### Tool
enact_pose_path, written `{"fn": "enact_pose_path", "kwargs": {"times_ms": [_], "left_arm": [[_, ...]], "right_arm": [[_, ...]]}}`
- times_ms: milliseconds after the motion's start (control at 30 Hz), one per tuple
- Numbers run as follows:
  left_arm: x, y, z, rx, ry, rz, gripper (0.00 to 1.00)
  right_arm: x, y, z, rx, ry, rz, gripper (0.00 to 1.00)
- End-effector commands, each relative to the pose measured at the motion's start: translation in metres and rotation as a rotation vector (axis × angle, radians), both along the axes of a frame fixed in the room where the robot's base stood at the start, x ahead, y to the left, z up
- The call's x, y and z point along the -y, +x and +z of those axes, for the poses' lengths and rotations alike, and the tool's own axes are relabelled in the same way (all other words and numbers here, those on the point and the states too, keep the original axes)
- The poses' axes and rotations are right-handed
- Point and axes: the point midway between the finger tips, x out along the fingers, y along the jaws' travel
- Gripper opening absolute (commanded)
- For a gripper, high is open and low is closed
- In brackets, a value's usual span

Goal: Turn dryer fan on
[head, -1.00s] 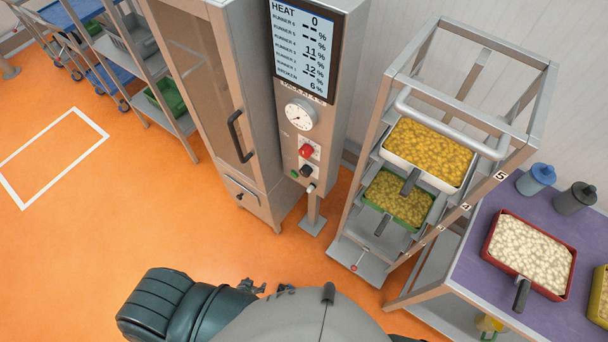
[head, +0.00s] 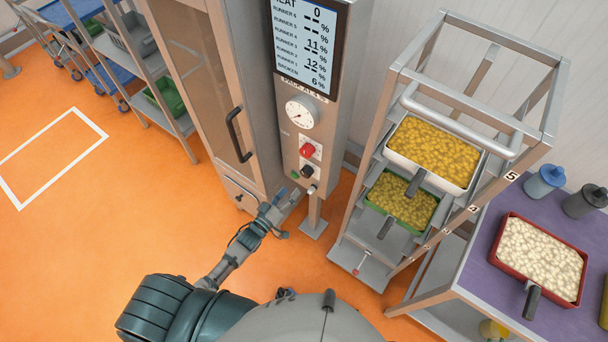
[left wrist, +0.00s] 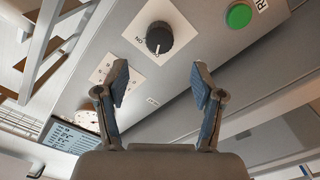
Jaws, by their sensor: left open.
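The dryer's grey control column (head: 290,128) stands beside the tall cabinet. Its front has a red knob (head: 307,150), a black knob (head: 307,171) and a green button (head: 295,174). In the left wrist view the black knob (left wrist: 159,37) sits on a white plate, its pointer line visible, and the green button (left wrist: 238,15) is at upper right. My left gripper (head: 284,213) is just below and in front of the column's lower end. Its fingers (left wrist: 158,88) are open and empty, apart from the black knob, which shows between and beyond them.
A display (head: 307,45) and a round gauge (head: 302,112) are above the knobs. The cabinet door handle (head: 237,135) sticks out on the left. A metal rack (head: 392,75) with trays stands close on the right, beside a purple table (head: 480,262). The orange floor at left is clear.

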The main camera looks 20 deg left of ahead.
Motion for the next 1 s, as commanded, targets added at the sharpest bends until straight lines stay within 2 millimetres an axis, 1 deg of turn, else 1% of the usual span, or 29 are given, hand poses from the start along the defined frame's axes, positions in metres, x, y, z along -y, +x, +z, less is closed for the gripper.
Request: {"fn": "enact_pose_path", "kwargs": {"times_ms": [33, 200, 300, 400, 500, 600, 833, 867, 900, 967, 1000], "left_arm": [[0.004, 0.013, 0.001, 0.004, 0.000, 0.000, 0.68], [0.017, 0.049, 0.000, 0.002, 0.000, 0.001, 0.68], [0.024, 0.065, 0.000, 0.000, 0.001, 0.000, 0.68], [0.028, 0.077, -0.001, 0.000, 0.001, 0.001, 0.68], [0.030, 0.083, -0.001, 0.000, 0.001, 0.001, 0.68], [0.031, 0.086, -0.001, -0.002, 0.002, 0.001, 0.68], [0.031, 0.086, -0.001, -0.002, 0.002, 0.001, 0.68], [0.031, 0.086, -0.001, -0.001, 0.001, 0.000, 0.60], [0.031, 0.086, -0.001, -0.001, 0.001, 0.000, 0.50], [0.031, 0.086, -0.001, -0.001, 0.002, 0.000, 0.35], [0.031, 0.086, -0.001, -0.001, 0.003, 0.001, 0.25]], "right_arm": [[0.000, 0.000, 0.000, 0.000, 0.000, 0.000, 0.00], [0.000, 0.000, -0.001, 0.000, 0.000, 0.000, 0.00], [0.000, 0.000, -0.002, 0.000, 0.000, 0.000, 0.00], [0.000, 0.000, -0.003, 0.000, 0.000, 0.000, 0.00], [0.000, 0.000, -0.003, 0.000, 0.000, 0.000, 0.00], [0.000, 0.000, -0.003, 0.000, 0.000, 0.000, 0.00], [0.000, 0.000, -0.003, 0.000, 0.000, 0.000, 0.00], [0.000, 0.000, -0.003, 0.000, 0.000, 0.000, 0.00], [0.000, 0.000, -0.003, 0.000, 0.000, 0.000, 0.00], [0.000, 0.000, -0.003, 0.000, 0.000, 0.000, 0.00], [0.000, 0.000, -0.003, 0.000, 0.000, 0.000, 0.00]]}}
